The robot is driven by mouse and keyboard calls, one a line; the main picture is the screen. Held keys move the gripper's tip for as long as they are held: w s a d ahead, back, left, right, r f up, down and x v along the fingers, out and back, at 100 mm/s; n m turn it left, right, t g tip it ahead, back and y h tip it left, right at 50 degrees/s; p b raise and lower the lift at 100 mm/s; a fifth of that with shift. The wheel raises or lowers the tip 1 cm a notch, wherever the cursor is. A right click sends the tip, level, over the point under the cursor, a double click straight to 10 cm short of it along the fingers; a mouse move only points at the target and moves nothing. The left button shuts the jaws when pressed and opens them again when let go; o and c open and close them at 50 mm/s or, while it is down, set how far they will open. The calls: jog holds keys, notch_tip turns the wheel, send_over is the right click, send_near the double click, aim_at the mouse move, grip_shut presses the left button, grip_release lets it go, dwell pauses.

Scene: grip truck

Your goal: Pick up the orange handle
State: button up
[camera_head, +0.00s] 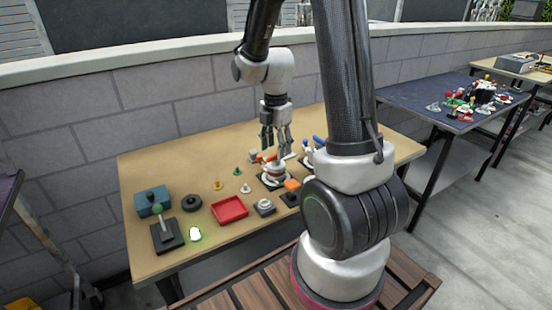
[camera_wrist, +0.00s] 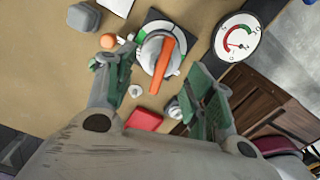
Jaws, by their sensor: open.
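The orange handle (camera_wrist: 163,64) is a straight bar across a round silver knob (camera_wrist: 150,50) on a dark and white plate in the wrist view. It lies between my fingers and appears apart from both. In the head view, a bit of the orange handle (camera_head: 270,157) shows beneath my gripper (camera_head: 275,146), partly hidden by the fingers. My gripper points down over the knob. In the wrist view, my gripper (camera_wrist: 162,66) is open, with one green finger on each side of the handle and nothing held.
A round gauge (camera_wrist: 238,38) lies right of the handle in the wrist view. In the head view, a red tray (camera_head: 229,210), teal box (camera_head: 152,200), green-topped lever (camera_head: 158,211) and black ring (camera_head: 191,203) stand left on the table. My arm hides part of the table's right side.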

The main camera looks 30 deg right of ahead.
aim_at(276, 154)
notch_tip(276, 154, down, 4)
jog(key=shift+r, duration=0.15)
jog(key=shift+c, duration=0.4)
grip_shut()
